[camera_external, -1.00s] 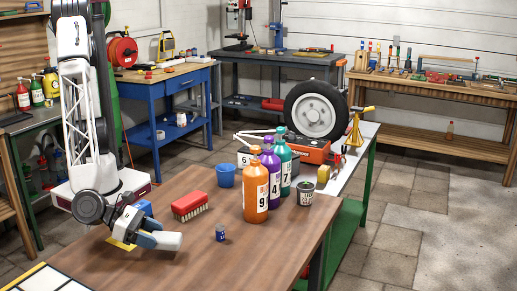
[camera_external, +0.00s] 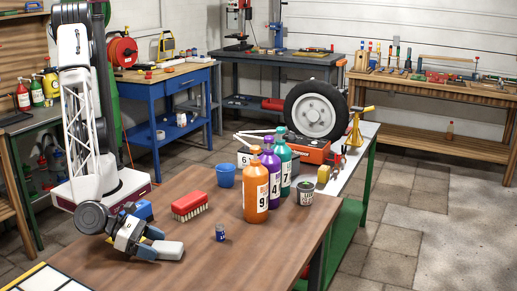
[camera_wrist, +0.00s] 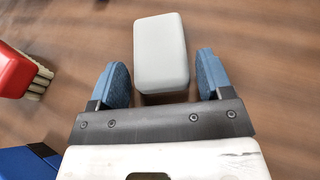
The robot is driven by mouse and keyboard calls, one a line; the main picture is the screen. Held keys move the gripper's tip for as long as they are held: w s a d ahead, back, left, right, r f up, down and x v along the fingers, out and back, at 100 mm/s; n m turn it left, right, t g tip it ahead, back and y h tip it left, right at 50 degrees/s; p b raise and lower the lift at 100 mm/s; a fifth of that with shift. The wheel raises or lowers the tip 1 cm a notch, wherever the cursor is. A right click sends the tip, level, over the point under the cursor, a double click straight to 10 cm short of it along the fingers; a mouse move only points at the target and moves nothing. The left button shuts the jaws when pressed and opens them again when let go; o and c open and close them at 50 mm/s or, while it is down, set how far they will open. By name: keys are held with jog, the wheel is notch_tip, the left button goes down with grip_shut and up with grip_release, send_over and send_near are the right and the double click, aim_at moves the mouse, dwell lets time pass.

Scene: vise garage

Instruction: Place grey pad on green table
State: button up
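The grey pad (camera_external: 168,251) is a light grey block with rounded edges on the brown wooden table. In the wrist view the pad (camera_wrist: 162,55) lies between the blue fingers of my gripper (camera_wrist: 163,78), with a narrow gap on each side. My gripper (camera_external: 153,243) is open, low over the front left of the wooden table, its fingers beside the pad's near part. The green table (camera_external: 349,173) has a pale top, with green legs and a green lower shelf, and stands behind the wooden table to the right.
An orange bottle (camera_external: 256,190), purple bottle (camera_external: 269,178) and green bottle (camera_external: 282,158) stand right of a red brush (camera_external: 189,206). A blue bucket (camera_external: 225,175) and small blue can (camera_external: 220,232) are nearby. A wheel (camera_external: 316,115) and red jack (camera_external: 310,148) occupy the green table.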

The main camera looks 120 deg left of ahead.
jog(key=shift+o, duration=0.7)
jog(key=shift+r, duration=0.15)
jog(key=shift+s+d+r, duration=0.25)
jog(key=shift+s, duration=0.2)
jog(key=s+d, duration=0.1)
jog(key=s, duration=0.3)
jog(key=s+d, duration=0.2)
jog(key=s, duration=0.2)
jog(key=s+d, duration=0.2)
jog(key=s, duration=0.2)
jog(key=shift+s+d+r, duration=0.1)
jog(key=shift+s+r, duration=0.2)
jog(key=shift+s, duration=0.1)
jog(key=shift+o, duration=0.5)
jog(key=shift+w+a+r, duration=0.15)
jog(key=shift+w+a, duration=0.35)
jog(key=shift+w, duration=0.8)
jog(key=shift+w+a+r, duration=0.2)
jog(key=shift+w+a, duration=0.35)
jog(key=shift+w, duration=0.7)
jog(key=shift+w+a+r, duration=0.15)
jog(key=shift+w+a, duration=0.35)
jog(key=shift+w, duration=0.8)
